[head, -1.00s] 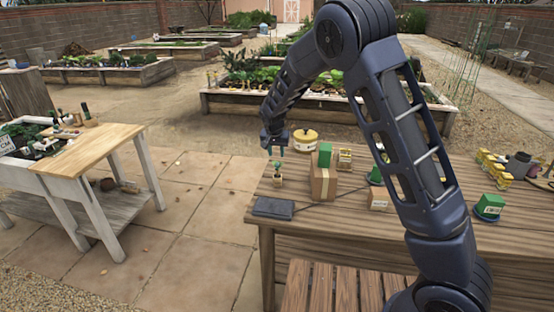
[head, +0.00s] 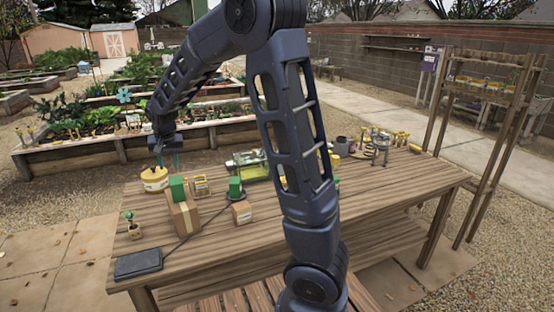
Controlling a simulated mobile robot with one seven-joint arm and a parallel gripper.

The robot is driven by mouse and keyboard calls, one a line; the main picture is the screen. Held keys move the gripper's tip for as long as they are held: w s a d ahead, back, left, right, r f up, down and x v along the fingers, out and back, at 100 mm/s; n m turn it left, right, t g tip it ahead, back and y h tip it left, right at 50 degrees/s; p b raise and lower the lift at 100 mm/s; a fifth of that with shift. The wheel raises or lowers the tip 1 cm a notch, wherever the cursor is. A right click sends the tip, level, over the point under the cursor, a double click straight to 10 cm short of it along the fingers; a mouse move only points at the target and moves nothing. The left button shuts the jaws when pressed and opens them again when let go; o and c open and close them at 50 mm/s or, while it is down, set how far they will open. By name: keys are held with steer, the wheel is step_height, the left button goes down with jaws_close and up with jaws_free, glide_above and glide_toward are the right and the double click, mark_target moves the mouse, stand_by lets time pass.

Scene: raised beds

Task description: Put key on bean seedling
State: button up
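A small seedling in a little pot (head: 131,231), probably the bean seedling, stands upright near the left end of the wooden table. My gripper (head: 167,164) hangs pointing down above the far left part of the table, over or near the round yellow tin (head: 154,181). Its two fingers look apart, with nothing visible between them. The gripper is behind and to the right of the seedling in the picture, clear of it. I cannot make out a key anywhere in this view.
A dark flat slab (head: 138,264) lies at the table's front left corner. A cardboard box (head: 184,218) with a green block (head: 177,188) on top and a smaller box (head: 242,212) stand right of the seedling. The table's front middle is clear. A wooden rack (head: 478,130) stands at right.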

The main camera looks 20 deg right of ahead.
steer(key=s+d+r, duration=0.3)
steer(key=d, duration=0.3)
steer(key=s+d+r, duration=0.2)
steer(key=d+r, duration=0.1)
steer(key=d, duration=0.3)
steer(key=s+d+r+t, duration=0.1)
steer(key=s+d, duration=0.8)
steer(key=s, duration=0.3)
steer(key=s+d+r, duration=0.2)
steer(key=s+d, duration=0.7)
steer(key=s, duration=0.4)
steer(key=shift+r+t+h, duration=0.2)
steer(key=shift+t+h, duration=0.2)
